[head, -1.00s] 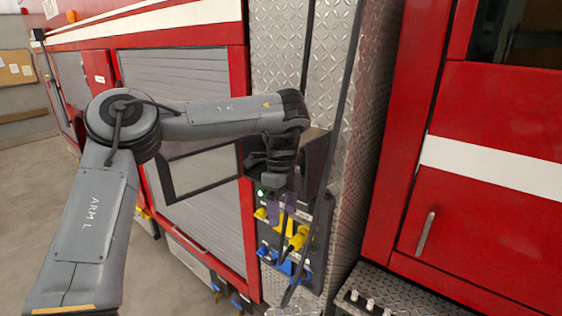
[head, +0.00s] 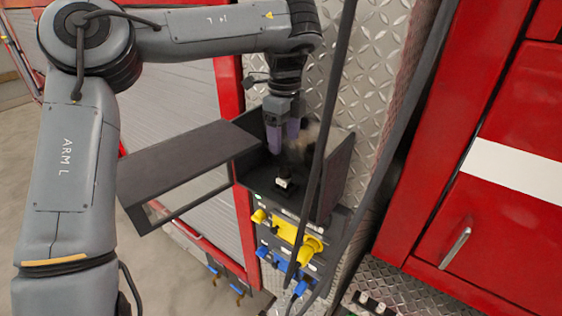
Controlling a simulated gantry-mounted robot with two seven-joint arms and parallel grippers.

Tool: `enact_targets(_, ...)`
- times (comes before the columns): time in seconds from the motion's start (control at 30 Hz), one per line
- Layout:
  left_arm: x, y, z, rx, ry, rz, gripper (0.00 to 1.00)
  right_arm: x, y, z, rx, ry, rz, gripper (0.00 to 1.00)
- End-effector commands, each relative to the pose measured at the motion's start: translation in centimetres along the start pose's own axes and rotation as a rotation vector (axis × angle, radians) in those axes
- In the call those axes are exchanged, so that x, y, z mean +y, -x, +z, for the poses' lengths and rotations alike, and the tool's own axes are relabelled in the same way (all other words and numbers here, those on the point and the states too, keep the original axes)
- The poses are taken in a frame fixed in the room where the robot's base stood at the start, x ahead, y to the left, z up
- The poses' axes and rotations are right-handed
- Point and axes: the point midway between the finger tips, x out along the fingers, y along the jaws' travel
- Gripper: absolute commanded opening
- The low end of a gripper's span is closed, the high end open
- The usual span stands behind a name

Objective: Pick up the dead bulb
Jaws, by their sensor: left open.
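My left gripper (head: 283,146) reaches down from above into an open black box on the truck's side. Its two purple fingers are apart. A smoky, brownish-grey shape (head: 306,143) is in the box just right of the fingers; it may be the dead bulb, but its outline is blurred. A dark piece with a small white end (head: 283,183) is below the fingertips. I cannot tell whether the fingers touch either. My right gripper is not in view.
The box's black door (head: 185,172) stands swung out to the left. A dark upright bar passes in front of the box's right part. Yellow connectors (head: 287,230) and blue connectors (head: 268,254) with cables sit below. A red truck door (head: 490,215) is at right.

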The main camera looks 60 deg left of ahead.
Motion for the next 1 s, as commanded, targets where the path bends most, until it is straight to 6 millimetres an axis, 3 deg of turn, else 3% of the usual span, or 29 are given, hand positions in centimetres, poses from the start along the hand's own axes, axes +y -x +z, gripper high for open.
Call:
enact_targets(0.33,0.1,-4.2,0.0,0.002,-0.001,0.004,0.66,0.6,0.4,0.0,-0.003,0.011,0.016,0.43)
enact_targets(0.57,0.1,-5.5,-0.1,0.001,0.0,0.002,0.66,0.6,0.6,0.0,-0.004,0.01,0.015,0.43)
enact_targets(1.0,0.7,-10.1,-0.8,0.0,-0.001,0.003,0.66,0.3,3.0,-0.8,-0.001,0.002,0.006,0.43)
